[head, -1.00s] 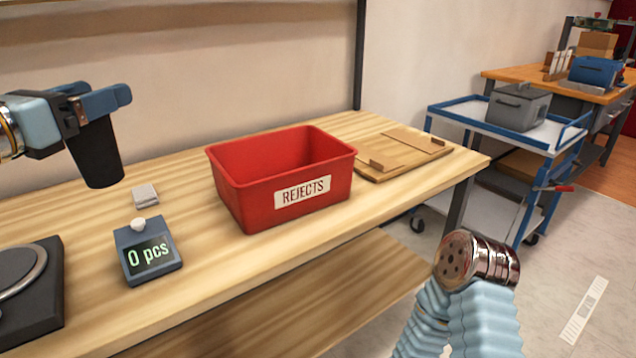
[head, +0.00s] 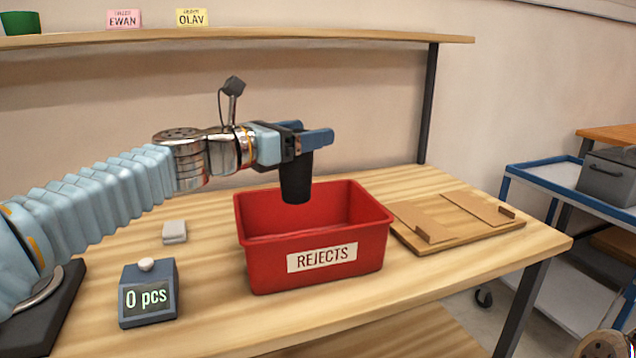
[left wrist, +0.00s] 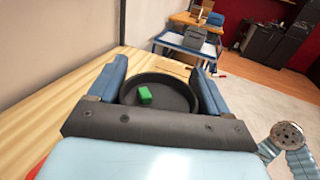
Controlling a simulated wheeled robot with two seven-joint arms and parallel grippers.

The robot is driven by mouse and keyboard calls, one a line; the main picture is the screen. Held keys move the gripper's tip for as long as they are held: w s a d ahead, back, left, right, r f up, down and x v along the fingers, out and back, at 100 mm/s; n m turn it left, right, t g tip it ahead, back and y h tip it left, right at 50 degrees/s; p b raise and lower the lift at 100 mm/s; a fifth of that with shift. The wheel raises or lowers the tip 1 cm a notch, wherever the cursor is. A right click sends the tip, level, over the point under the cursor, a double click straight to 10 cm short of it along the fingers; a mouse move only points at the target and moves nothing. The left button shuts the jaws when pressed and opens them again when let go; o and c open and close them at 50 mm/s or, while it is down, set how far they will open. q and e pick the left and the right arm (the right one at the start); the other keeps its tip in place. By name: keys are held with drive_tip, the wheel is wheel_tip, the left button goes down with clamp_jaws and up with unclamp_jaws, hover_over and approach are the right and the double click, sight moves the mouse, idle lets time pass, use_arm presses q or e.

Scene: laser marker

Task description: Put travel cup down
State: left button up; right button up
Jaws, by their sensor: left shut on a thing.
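The travel cup (head: 296,180) is a dark, tapered tumbler. My left gripper (head: 312,138) is shut on it near its rim and holds it upright in the air. In the head view the cup shows in front of the back wall, with its base overlapping the opening of the red REJECTS bin (head: 318,275). The left wrist view looks into the open cup (left wrist: 172,98) between the two blue fingers, and a small green piece (left wrist: 145,94) shows inside it. My right gripper is not in view; only part of my right arm shows at the lower right.
A counter reading "0 pcs" (head: 148,295) and a small grey block (head: 174,232) stand left of the bin. A wooden board (head: 465,232) with brown pieces lies right of it. A shelf (head: 240,40) runs above. A blue-edged cart (head: 560,190) stands at the right.

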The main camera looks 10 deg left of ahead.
use_arm(q)
drive_tip(key=w+f+b, duration=0.3)
drive_tip(key=w+f, duration=0.1)
drive_tip(key=f, duration=0.4)
drive_tip(key=shift+w+d+f, duration=0.2)
drive_tip(key=shift+d+f, duration=0.15)
drive_tip(key=shift+d, duration=0.1)
drive_tip(key=shift+f+b, duration=0.65)
drive_tip(key=o, duration=0.6)
drive_tip(key=shift+o, duration=0.2)
drive_tip(key=r+v, duration=0.1)
drive_tip(key=v, duration=1.1)
drive_tip(key=shift+r, duration=0.15)
